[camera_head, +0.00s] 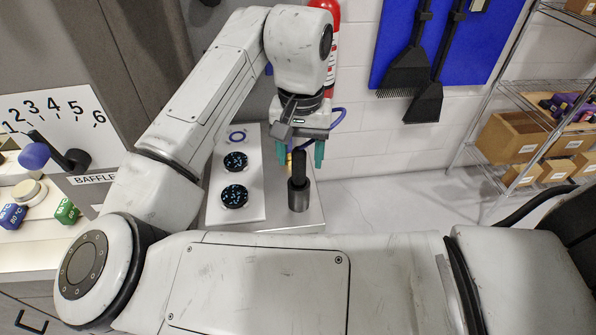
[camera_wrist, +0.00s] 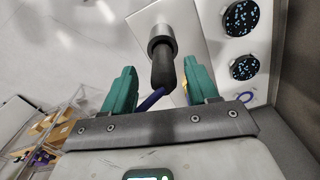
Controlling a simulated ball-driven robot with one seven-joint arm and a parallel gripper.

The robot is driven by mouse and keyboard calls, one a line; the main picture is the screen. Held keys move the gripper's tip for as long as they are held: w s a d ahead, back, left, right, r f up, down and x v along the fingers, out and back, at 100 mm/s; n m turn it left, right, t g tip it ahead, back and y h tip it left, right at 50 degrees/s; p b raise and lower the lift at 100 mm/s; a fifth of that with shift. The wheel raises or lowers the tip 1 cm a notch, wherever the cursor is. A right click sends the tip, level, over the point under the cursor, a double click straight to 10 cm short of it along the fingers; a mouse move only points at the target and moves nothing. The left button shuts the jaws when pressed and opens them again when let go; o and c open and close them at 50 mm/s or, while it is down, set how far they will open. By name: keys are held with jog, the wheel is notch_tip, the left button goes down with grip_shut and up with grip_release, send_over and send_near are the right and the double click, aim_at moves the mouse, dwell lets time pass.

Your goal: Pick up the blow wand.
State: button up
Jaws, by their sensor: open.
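The blow wand (camera_head: 299,165) is a black handle standing upright in a dark metal cup (camera_head: 299,198) on the grey worktop, with a blue hose at its upper end. In the wrist view the wand (camera_wrist: 164,72) points toward me from the silver-rimmed cup (camera_wrist: 160,40). My gripper (camera_head: 300,157) is open above the worktop, teal fingers pointing down. In the wrist view its fingers (camera_wrist: 161,74) stand on either side of the wand, with a visible gap to each. The hose (camera_wrist: 150,100) passes between them. The wand's lower end is hidden in the cup.
A pale panel with two black speckled discs (camera_head: 235,196) and a blue ring (camera_head: 237,136) lies left of the cup. A red extinguisher (camera_head: 328,20) hangs behind my arm. A wire rack with cardboard boxes (camera_head: 511,137) stands right. The floor right of the worktop is clear.

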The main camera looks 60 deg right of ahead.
aim_at(299, 172)
jog(key=shift+w+f, duration=0.2)
jog(key=shift+f, duration=2.4)
grip_shut()
